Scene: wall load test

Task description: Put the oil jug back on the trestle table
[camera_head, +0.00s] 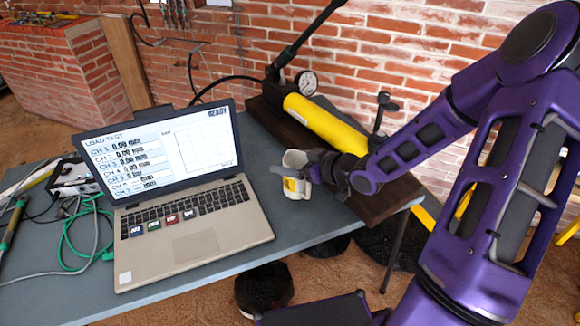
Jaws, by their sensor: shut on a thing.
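The oil jug (293,160) is a small pale container with a yellow patch, beside the right edge of the laptop. My gripper (300,177) is shut on it, reaching in from the right. The jug looks upright or slightly tilted, and its right side is partly hidden by my fingers. The trestle table (215,268) has a grey top and lies beneath and around the jug. I cannot tell whether the jug's base touches the table top or the dark board behind it.
An open laptop (190,225) fills the table's middle. A yellow hydraulic pump (325,122) with a gauge (307,82) and lever lies on a dark wooden board (375,200) behind. Green and grey cables (85,235) lie at the left. The table's front right strip is bare.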

